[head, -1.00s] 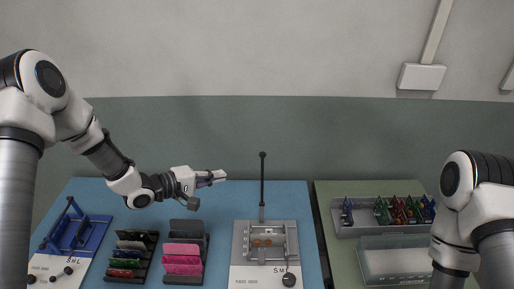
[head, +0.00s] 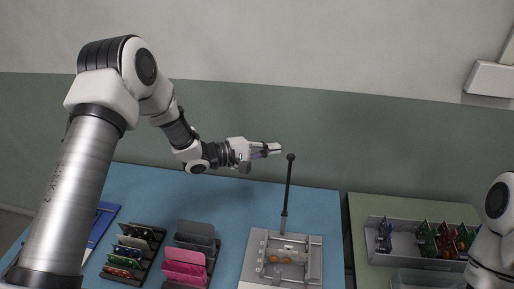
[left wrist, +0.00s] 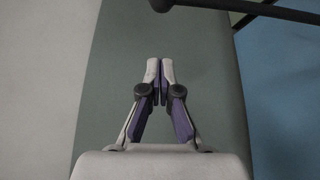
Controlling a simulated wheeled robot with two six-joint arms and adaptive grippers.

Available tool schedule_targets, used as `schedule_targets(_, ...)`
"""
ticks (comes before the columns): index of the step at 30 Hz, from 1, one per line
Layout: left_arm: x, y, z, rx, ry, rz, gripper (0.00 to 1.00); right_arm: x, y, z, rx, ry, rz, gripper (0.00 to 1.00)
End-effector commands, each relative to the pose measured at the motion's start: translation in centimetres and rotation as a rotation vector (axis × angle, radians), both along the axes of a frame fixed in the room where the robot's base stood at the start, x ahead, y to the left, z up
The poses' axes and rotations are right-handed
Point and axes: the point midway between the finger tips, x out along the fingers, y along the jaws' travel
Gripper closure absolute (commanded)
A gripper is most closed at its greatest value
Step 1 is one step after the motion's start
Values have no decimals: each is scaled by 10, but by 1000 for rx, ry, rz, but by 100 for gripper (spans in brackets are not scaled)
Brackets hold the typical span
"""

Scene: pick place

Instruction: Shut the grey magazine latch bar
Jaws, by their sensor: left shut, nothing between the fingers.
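The grey magazine (head: 256,246) sits on the blue table, and a few brown round parts show inside it. Its latch bar (head: 288,190) is a thin dark rod with a ball knob (head: 291,157), standing up from the back of the magazine with a slight lean right. In the left wrist view a dark rod with a round end, seemingly the bar (left wrist: 240,8), crosses the top right. My left gripper (head: 279,149) is shut and empty, pointing right, just left of the knob and about level with it. A small gap shows between them. My right gripper is out of view.
Left of the magazine stand a rack of pink and grey plates (head: 195,235) and a rack of small boards (head: 150,235). A blue fixture (head: 104,218) is partly behind my left arm. At right, a grey bin (head: 378,255) holds coloured boards on a green table (head: 361,210).

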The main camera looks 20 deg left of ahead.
Motion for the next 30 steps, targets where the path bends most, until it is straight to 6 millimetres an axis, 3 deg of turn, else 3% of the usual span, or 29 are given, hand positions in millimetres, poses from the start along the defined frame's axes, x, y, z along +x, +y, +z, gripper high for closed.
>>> schedule_targets(4, 20, -26, -2, 2, -1, -6, 100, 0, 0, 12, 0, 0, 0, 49)
schedule_targets(9, -9, -33, 8, -2, 3, -1, 100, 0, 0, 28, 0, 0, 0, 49)
schedule_targets(15, -18, -36, 8, -1, -1, 0, 100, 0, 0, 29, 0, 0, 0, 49)
schedule_targets(30, -13, -35, 7, 5, -33, 0, 100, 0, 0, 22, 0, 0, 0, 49)
